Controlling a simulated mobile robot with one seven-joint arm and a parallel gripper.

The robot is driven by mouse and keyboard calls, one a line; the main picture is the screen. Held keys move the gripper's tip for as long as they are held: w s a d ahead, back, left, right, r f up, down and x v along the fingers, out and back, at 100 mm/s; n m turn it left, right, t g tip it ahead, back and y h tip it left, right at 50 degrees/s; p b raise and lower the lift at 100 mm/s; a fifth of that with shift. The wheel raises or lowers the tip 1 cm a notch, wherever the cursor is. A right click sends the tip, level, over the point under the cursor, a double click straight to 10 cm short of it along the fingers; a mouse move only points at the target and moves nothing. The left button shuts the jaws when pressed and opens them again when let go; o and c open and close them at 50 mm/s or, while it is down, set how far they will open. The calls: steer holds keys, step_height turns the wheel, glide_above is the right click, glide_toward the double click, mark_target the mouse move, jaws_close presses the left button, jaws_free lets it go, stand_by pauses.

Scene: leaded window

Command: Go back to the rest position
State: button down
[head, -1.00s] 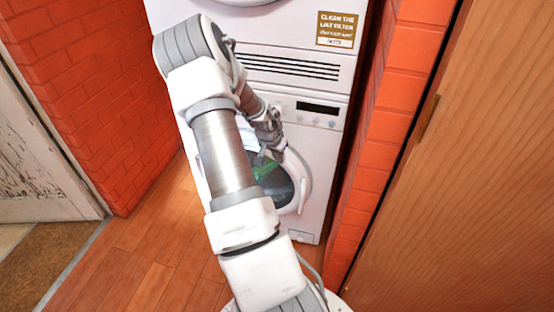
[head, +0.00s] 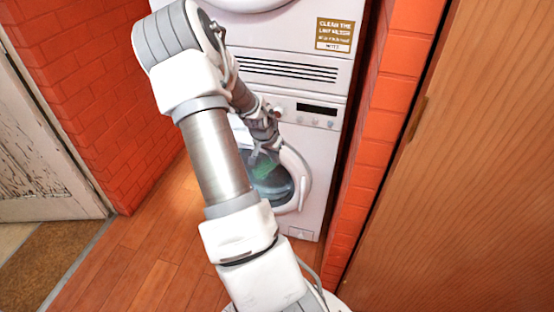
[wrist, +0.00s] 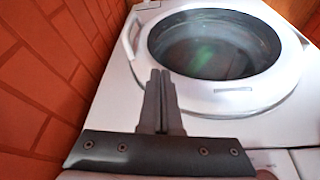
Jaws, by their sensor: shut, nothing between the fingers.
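My gripper (wrist: 160,88) shows in the wrist view with its two fingers together and nothing between them. It points toward the front of a white washing machine (wrist: 118,100), left of and below its round door (wrist: 218,55) in that picture. In the head view my arm reaches out to the washing machine (head: 312,165), and my gripper (head: 262,155) is in front of the door (head: 302,178), partly hidden by my own arm. Something green shows dimly behind the door glass. I cannot tell from these views whether the fingers touch the machine.
A second white machine (head: 290,45) with a lint filter sign (head: 335,34) stands on top. Red brick walls (head: 85,90) close in on both sides. A wooden door (head: 470,160) is at right, a worn white door (head: 35,150) at left. The wooden floor (head: 140,265) is clear.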

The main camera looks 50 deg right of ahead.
steer(key=p+v, duration=0.1)
steer(key=v, duration=0.3)
steer(key=shift+s+a+r, duration=0.1)
steer(key=shift+s+r, duration=0.1)
steer(key=w+a+r+n+t+y, duration=0.2)
steer(key=w+a+r+n, duration=0.1)
steer(key=a+r, duration=0.65)
steer(key=w+a+r+n+t+y, duration=0.2)
steer(key=a+r+n, duration=0.35)
steer(key=a, duration=0.75)
steer(key=s+a+r+n+t, duration=0.1)
steer(key=s+a+r+n, duration=0.3)
steer(key=s+a+r, duration=0.4)
steer(key=s+a+r+n, duration=0.4)
steer(key=s+a, duration=0.3)
steer(key=a, duration=0.2)
step_height(320, 180, up, 18)
steer(key=p, duration=1.8)
steer(key=shift+w+f+p, duration=0.2)
steer(key=shift+w+p, duration=0.1)
steer(key=shift+p, duration=0.05)
